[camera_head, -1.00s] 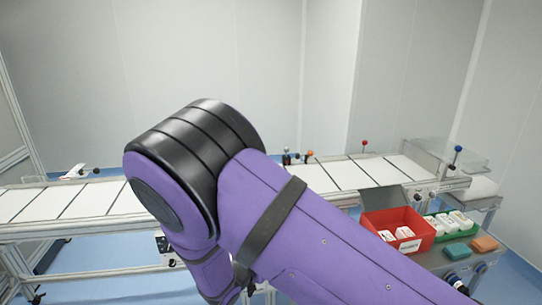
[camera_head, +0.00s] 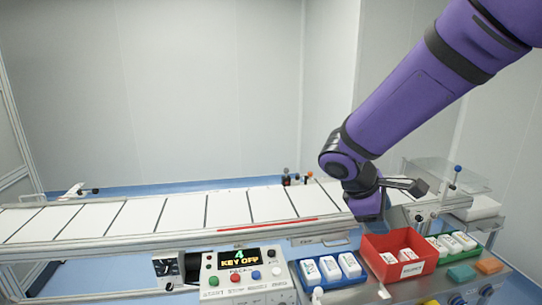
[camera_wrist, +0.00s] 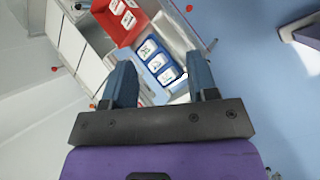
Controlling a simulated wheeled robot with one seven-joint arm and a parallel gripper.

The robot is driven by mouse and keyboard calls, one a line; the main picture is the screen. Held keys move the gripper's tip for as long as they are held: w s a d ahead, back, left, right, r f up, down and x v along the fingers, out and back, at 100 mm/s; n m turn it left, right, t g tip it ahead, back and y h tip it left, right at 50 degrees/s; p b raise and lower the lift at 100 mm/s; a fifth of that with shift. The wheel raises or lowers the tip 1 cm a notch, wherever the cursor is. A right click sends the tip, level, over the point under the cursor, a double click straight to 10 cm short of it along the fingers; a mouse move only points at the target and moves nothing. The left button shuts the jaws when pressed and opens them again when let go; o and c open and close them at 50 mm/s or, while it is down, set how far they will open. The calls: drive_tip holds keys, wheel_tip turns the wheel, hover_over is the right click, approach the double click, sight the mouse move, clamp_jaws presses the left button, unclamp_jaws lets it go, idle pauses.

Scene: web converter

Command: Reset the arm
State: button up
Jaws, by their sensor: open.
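My arm (camera_head: 415,97) is purple with black bands and reaches down from the upper right in the head view. Its wrist hangs beside the conveyor's right part, just above and behind the red bin (camera_head: 372,246). In the wrist view my gripper (camera_wrist: 160,82) is open, with its two dark blue fingers well apart and nothing between them. The red bin also shows in the wrist view (camera_wrist: 128,37), past the fingertips. The fingertips are hard to make out in the head view.
A white-slatted conveyor (camera_head: 160,214) runs across the middle. In front stand a control panel (camera_head: 241,275) reading "4 KEY OFF", a blue tray (camera_head: 332,280) with white packs, and a green tray (camera_head: 431,246). Space above the conveyor's left is clear.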

drive_tip(key=s+d+r+m+t+y, duration=0.1)
drive_tip(key=s+d+r+m+y, duration=0.1)
drive_tip(key=s+r+m, duration=0.2)
drive_tip(key=s+d+r+m+t+y, duration=0.1)
drive_tip(key=s+d+r+m+y, duration=0.1)
drive_tip(key=s, duration=0.7)
drive_tip(key=s+d+r+m+t+y, duration=0.1)
drive_tip(key=s+d+r+m+y, duration=0.2)
drive_tip(key=s+r+m, duration=0.3)
drive_tip(key=shift+s+d+t, duration=0.25)
drive_tip(key=shift+s+t, duration=0.05)
drive_tip(key=shift+s, duration=0.05)
idle(0.8)
